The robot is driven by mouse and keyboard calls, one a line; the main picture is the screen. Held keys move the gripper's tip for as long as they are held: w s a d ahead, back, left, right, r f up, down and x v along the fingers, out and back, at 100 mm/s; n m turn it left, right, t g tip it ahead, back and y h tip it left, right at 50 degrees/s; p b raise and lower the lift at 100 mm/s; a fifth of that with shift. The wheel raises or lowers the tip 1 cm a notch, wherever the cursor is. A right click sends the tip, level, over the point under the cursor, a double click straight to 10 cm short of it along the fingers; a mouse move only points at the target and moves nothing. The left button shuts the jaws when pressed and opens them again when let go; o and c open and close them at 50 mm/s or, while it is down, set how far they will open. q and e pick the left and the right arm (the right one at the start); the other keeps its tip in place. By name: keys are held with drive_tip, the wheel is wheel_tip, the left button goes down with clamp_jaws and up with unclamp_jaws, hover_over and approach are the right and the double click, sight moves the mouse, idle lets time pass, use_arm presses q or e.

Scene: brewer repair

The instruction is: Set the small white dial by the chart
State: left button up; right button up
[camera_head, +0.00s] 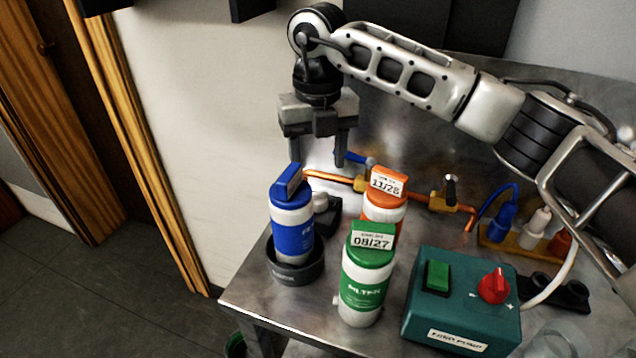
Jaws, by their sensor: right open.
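My right gripper (318,160) is open and empty, fingers pointing down, above and behind the blue-capped bottle. Below it, a small rounded white part (320,202) shows on a dark block (331,217), partly hidden by that bottle. It may be the small white dial; its markings cannot be read. I see no chart. My left gripper is not in view.
On the steel table (312,318) stand a blue-capped bottle (293,230) in a dark round holder (296,272), a green-capped bottle (366,280), an orange-capped bottle (385,205) and a teal switch box (462,305). A copper pipe (330,177) runs behind.

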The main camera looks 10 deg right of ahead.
wheel_tip(320, 180, up, 8)
drive_tip(key=shift+r, duration=0.25)
drive_tip(key=shift+f, duration=0.1)
